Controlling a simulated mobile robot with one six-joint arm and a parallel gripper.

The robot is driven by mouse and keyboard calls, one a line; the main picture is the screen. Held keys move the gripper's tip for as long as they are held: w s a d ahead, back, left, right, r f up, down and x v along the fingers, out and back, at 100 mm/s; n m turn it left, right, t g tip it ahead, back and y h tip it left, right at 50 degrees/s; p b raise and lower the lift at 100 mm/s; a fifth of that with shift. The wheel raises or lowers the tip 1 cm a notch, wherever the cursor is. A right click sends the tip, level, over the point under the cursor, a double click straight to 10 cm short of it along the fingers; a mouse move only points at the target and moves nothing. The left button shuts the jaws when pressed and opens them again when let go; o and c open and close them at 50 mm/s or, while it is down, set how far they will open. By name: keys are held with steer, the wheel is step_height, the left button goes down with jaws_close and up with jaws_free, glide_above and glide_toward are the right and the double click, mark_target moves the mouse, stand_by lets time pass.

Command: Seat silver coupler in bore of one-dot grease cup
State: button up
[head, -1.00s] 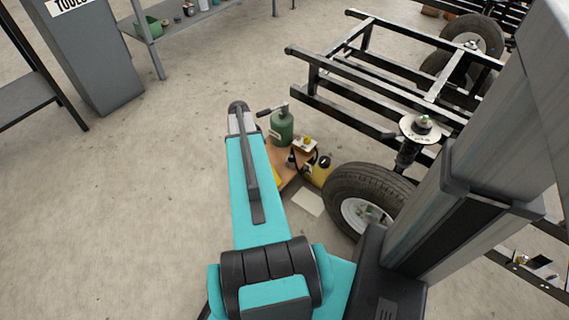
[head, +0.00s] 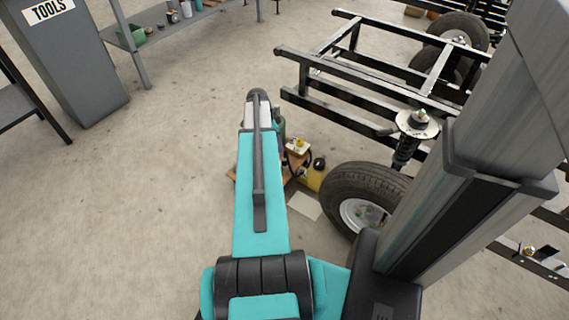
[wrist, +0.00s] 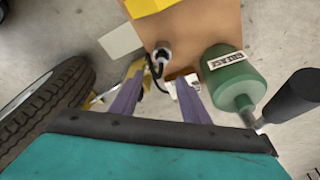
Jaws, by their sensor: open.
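My gripper (wrist: 159,85) is open in the wrist view, with two purple fingers apart. A small silver piece with a black hose (wrist: 163,56), possibly the silver coupler, shows on the brown box (wrist: 200,28), just beyond the gap between the fingertips. I cannot tell whether the fingers touch anything. A green cylinder with a white label (wrist: 232,72) and a black handle (wrist: 293,97) is right of the fingers. In the head view my arm hides the gripper and most of the green cylinder (head: 281,124). I cannot make out a one-dot grease cup.
A tyre (wrist: 45,103) is left of the fingers; it also shows in the head view (head: 335,188). A yellow container (head: 314,177) is near it. The black frame (head: 370,105) and a spring strut (head: 405,150) stand right of my arm.

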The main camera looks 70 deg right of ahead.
mark_target(285, 157)
steer(key=b+x, duration=0.2)
steer(key=x, duration=0.6)
steer(key=shift+f, duration=0.1)
steer(key=shift+d+b+x, duration=0.15)
steer(key=shift+b+x, duration=0.55)
steer(key=shift+x, duration=0.55)
steer(key=shift+d+b+x, duration=0.15)
steer(key=shift+b+x, duration=0.55)
steer(key=shift+x, duration=0.6)
steer(key=shift+c, duration=0.3)
jaws_close()
